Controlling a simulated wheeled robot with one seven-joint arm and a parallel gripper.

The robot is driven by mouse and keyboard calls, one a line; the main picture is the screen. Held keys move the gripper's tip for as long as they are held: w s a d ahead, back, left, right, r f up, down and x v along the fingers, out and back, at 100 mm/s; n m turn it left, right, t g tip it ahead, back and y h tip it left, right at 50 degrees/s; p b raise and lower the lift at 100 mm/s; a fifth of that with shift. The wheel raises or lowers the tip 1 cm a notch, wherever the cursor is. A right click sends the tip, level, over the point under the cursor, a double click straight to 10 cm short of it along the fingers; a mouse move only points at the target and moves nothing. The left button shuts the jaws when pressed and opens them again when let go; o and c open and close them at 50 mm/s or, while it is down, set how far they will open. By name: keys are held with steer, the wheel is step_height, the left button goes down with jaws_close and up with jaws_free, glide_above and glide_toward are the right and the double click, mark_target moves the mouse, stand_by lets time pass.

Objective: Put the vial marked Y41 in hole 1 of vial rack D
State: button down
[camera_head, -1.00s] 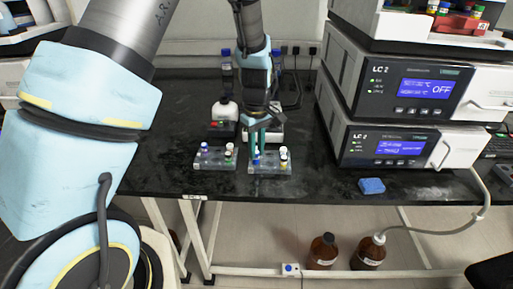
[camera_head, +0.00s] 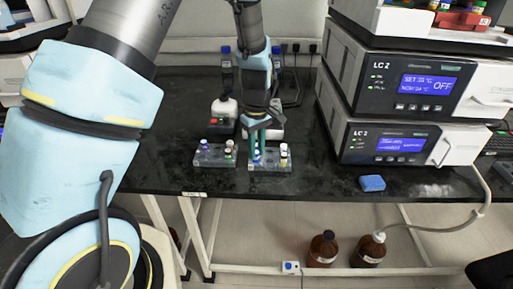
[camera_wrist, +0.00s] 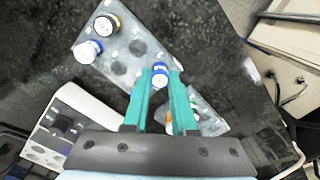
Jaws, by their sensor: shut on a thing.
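My gripper (camera_head: 258,138) points down at the left part of the right-hand clear rack (camera_head: 272,168). It is shut on a blue-capped vial (camera_wrist: 160,75), which stands between the fingertips. In the wrist view the vial is beside the corner of this rack (camera_wrist: 120,52); I cannot tell whether it is in a hole. A second clear rack (camera_head: 214,162) stands to the left with several vials. Vial marks and rack letters are not readable.
Stacked LC 2 instruments (camera_head: 392,142) fill the right side. A blue sponge (camera_head: 372,183) lies near the front edge. The bench between sponge and racks is clear.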

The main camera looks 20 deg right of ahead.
steer(key=shift+c, duration=1.6)
jaws_free()
steer(key=shift+r, duration=0.1)
steer(key=shift+r+p, duration=2.65)
steer(key=shift+r, duration=0.25)
steer(key=w+a+r+m, duration=0.1)
steer(key=a+r, duration=0.3)
steer(key=a, duration=0.3)
steer(key=w+a+r, duration=0.1)
steer(key=a+r, duration=0.2)
steer(key=a, duration=0.4)
steer(key=s+a+r+m, duration=0.1)
steer(key=s+a+r, duration=0.1)
steer(key=a, duration=0.6)
steer(key=s+a+r+m+t, duration=0.1)
steer(key=s+a+r+m, duration=0.1)
steer(key=a, duration=0.6)
steer(key=shift+s+a+r+t, duration=0.15)
steer(key=shift+s+r+t, duration=0.15)
steer(key=shift+s+r, duration=0.55)
